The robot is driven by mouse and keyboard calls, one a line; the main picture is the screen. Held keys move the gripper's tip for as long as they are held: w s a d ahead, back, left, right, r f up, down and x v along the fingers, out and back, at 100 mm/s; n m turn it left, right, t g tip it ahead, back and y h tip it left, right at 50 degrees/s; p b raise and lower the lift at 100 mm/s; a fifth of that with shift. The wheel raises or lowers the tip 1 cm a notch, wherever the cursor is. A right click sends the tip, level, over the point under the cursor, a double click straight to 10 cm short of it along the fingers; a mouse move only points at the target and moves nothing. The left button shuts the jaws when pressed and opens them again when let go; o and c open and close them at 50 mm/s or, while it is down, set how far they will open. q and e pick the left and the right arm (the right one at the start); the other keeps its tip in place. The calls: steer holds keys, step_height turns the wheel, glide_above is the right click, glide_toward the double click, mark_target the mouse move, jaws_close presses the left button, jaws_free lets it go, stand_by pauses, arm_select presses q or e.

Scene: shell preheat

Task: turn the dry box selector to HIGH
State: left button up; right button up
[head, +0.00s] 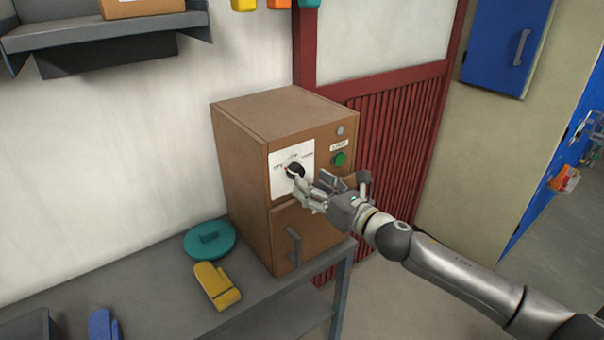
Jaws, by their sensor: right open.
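The dry box (240,165) is a brown cabinet standing on the grey bench. Its selector (294,171) is a black knob on a white dial plate (280,158) on the front panel. The dial's lettering is too small to read surely, and I cannot tell which mark the knob points to. My right gripper (303,185) reaches in from the right, with its open fingers at the knob's lower right. I cannot tell whether the fingers touch the knob. A green button (340,159) sits right of the dial. My left gripper is not in view.
A door handle (293,246) sits below the dial. A teal lid (209,240), a yellow mitt (217,285) and a blue item (103,325) lie on the bench (160,294). A grey shelf (105,32) hangs at upper left. A blue wall cabinet (508,44) hangs at upper right.

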mark_target(296, 172)
steer(key=shift+p+x, duration=0.45)
steer(key=shift+x, duration=1.75)
steer(key=c, duration=1)
steer(key=shift+c, duration=0.2)
steer(key=m+p, duration=0.1)
steer(key=m, duration=1.1)
steer(key=m+t+h+p, duration=0.1)
steer(key=m, duration=1.2)
steer(key=shift+s+a+r+t, duration=0.15)
steer(key=shift+a+r+t, duration=0.05)
steer(key=shift+t, duration=0.1)
